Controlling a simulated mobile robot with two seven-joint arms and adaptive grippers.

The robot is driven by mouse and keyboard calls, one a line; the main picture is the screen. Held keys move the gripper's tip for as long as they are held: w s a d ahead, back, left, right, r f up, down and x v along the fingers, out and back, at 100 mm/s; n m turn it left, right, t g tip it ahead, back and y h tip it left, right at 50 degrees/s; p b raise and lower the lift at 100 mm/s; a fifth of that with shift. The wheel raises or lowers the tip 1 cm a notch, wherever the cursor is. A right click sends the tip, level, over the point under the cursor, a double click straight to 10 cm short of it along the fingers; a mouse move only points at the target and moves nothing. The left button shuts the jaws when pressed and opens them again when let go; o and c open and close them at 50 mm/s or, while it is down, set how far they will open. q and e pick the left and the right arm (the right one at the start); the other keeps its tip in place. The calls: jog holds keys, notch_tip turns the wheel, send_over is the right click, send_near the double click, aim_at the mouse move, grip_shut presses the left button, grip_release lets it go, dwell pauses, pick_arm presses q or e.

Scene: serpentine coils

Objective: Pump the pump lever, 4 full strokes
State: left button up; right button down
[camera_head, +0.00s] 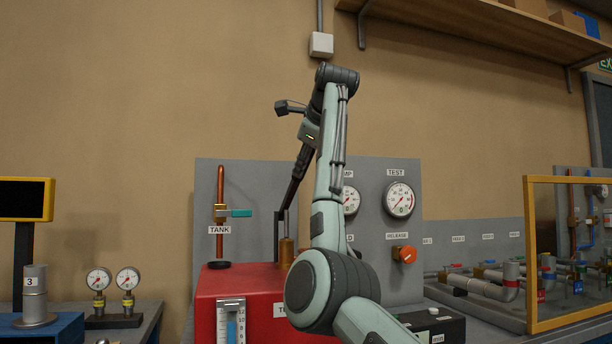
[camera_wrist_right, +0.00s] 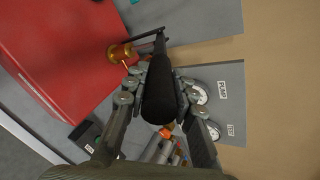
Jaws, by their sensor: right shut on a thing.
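The pump lever (camera_head: 294,184) is a dark bar that rises steeply from the brass pump cylinder (camera_head: 286,251) on the red tank (camera_head: 240,285), leaning up to the right. My right gripper (camera_head: 309,138) is high above the tank at the lever's upper end, partly hidden by my arm. In the right wrist view the lever's thick black grip (camera_wrist_right: 159,95) lies between the fingers of my right gripper (camera_wrist_right: 160,72), which is shut on it. The brass cylinder also shows there (camera_wrist_right: 119,53). My left gripper is not in view.
A grey panel behind holds the test gauge (camera_head: 399,200), an orange release knob (camera_head: 404,254) and a teal-handled tank valve (camera_head: 236,213). A sight gauge (camera_head: 231,322) is on the tank's front. A shelf (camera_head: 480,25) hangs at upper right. The wall above the tank's left is clear.

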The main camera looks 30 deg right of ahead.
jog(key=shift+w+d+r, duration=0.1)
jog(key=shift+w+r, duration=0.1)
jog(key=shift+r, duration=0.25)
jog(key=shift+w+r, duration=0.2)
jog(key=shift+r, duration=0.25)
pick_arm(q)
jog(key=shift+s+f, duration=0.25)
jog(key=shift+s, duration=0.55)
pick_arm(e)
jog(key=shift+r, duration=0.35)
jog(key=c, duration=1.7)
grip_release()
jog(key=shift+g, duration=0.3)
jog(key=o, duration=0.4)
jog(key=shift+w+f, duration=0.1)
jog(key=shift+w, duration=0.1)
jog(key=shift+o, duration=0.2)
jog(key=shift+f, duration=0.1)
jog(key=shift+s, duration=0.1)
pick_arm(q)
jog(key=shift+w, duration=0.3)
pick_arm(e)
jog(key=v, duration=1.2)
jog(key=shift+d, duration=0.15)
